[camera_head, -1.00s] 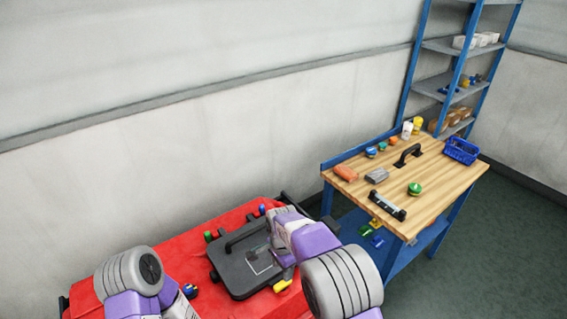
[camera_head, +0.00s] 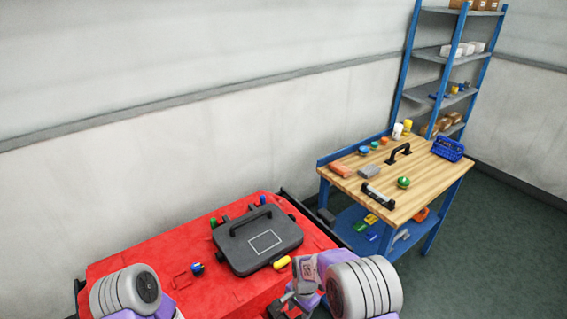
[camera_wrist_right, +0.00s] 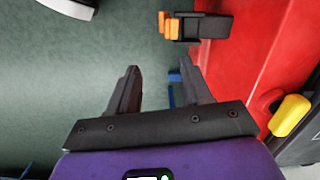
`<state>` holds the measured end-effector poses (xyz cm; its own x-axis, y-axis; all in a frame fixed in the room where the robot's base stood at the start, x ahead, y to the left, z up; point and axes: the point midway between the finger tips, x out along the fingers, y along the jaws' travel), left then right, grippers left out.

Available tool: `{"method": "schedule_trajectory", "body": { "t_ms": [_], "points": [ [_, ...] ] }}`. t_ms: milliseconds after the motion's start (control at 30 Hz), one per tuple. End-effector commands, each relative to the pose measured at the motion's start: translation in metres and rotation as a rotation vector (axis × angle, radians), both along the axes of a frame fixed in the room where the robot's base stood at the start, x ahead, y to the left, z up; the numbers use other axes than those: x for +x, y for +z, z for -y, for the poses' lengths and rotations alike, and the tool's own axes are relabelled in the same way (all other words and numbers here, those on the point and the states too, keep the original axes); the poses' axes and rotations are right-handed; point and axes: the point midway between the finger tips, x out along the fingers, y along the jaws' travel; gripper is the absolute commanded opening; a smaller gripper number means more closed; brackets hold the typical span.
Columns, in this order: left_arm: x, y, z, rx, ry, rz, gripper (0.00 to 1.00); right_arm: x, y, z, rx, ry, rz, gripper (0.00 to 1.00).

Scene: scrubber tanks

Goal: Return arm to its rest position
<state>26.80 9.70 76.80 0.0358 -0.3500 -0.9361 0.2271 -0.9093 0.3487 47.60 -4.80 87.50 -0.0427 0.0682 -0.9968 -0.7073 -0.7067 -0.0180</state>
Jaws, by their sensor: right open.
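My right arm (camera_head: 365,288) comes in at the bottom of the head view, in front of the red scrubber machine's right front edge. Its right gripper (camera_wrist_right: 160,75) is open in the wrist view, with nothing between its two dark fingers. Below the fingers are the dark green floor and part of the red body. My left arm (camera_head: 125,291) shows only as a grey and purple link at the bottom left. Its gripper is out of view.
The red scrubber machine (camera_head: 130,262) carries a closed dark grey lid (camera_head: 285,238) with a handle, plus yellow (camera_head: 281,262), blue and green knobs. A wooden-topped workbench (camera_head: 430,181) with tools stands right, before a blue shelf rack (camera_head: 440,95). Open floor (camera_head: 500,250) lies at right.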

Motion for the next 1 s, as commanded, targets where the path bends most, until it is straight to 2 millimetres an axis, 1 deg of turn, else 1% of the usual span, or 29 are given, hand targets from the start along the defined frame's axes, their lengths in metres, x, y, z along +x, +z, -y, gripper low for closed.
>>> {"method": "schedule_trajectory", "body": {
  "t_ms": [33, 67, 167, 200, 267, 300, 400, 500, 600, 700, 1000],
  "points": [
    [-0.001, -0.001, 0.000, 0.000, -0.001, -0.002, 0.60, -0.012, -0.018, 0.010, 0.016, 0.024, -0.012, 0.49],
    [-0.001, -0.001, 0.000, 0.000, -0.001, -0.002, 0.60, -0.019, -0.027, 0.015, 0.027, 0.045, -0.014, 0.49],
    [-0.001, -0.003, 0.000, -0.001, 0.000, -0.003, 0.60, -0.048, -0.061, 0.032, 0.071, 0.123, -0.013, 0.49],
    [-0.001, -0.004, 0.000, -0.001, 0.000, -0.003, 0.60, -0.063, -0.074, 0.039, 0.093, 0.160, -0.009, 0.49],
    [-0.001, -0.005, 0.000, -0.001, 0.000, -0.003, 0.60, -0.090, -0.094, 0.047, 0.132, 0.224, 0.002, 0.49],
    [-0.001, -0.006, 0.000, -0.001, 0.000, -0.003, 0.60, -0.109, -0.105, 0.051, 0.159, 0.267, 0.016, 0.49],
    [-0.001, -0.009, 0.000, 0.000, 0.000, -0.002, 0.60, -0.152, -0.120, 0.054, 0.220, 0.370, 0.067, 0.49],
    [-0.001, -0.010, 0.000, 0.000, 0.000, -0.002, 0.60, -0.183, -0.123, 0.053, 0.259, 0.447, 0.120, 0.49],
    [-0.001, -0.011, 0.000, -0.001, 0.000, -0.003, 0.60, -0.201, -0.121, 0.050, 0.279, 0.500, 0.162, 0.49],
    [-0.001, -0.011, 0.000, -0.001, 0.000, -0.003, 0.60, -0.209, -0.119, 0.049, 0.285, 0.525, 0.186, 0.49],
    [-0.001, -0.011, 0.000, -0.001, 0.000, -0.003, 0.60, -0.209, -0.119, 0.049, 0.286, 0.528, 0.188, 0.49]
  ]
}}
